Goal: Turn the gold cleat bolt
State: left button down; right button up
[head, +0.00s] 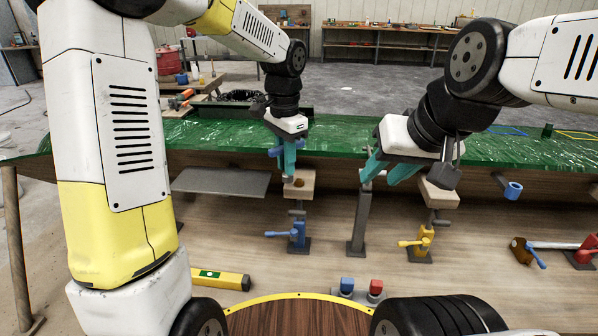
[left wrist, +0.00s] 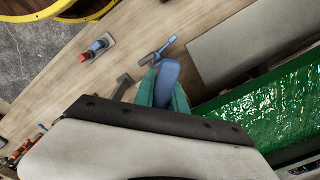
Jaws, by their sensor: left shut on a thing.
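A gold cleat (head: 422,240) with a sideways handle stands on a dark base on the wooden surface, under a pale wooden block (head: 439,193). Which part of it is the bolt, I cannot tell. My left gripper (head: 286,172) points down above another pale block (head: 299,184) and is shut on a blue piece, which shows between its teal fingers in the left wrist view (left wrist: 166,82). A blue cleat (head: 297,235) stands below that block. My right gripper (head: 379,180) has its teal fingers apart near the top of a grey post (head: 359,220), left of the gold cleat.
The green hull sheet (head: 350,150) runs across behind the cleats. A grey plate (head: 221,181) lies at left. A yellow level (head: 219,279), red and blue blocks (head: 376,287) and a red clamp (head: 586,250) are nearer or to the right. Bare wood lies between them.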

aim_at(298, 147)
pick_arm(q)
jog(key=shift+w+d+m, duration=0.4)
jog(key=shift+w+d, duration=0.7)
jog(key=shift+d, duration=0.25)
jog(key=shift+f, duration=1.15)
dwell(0.4)
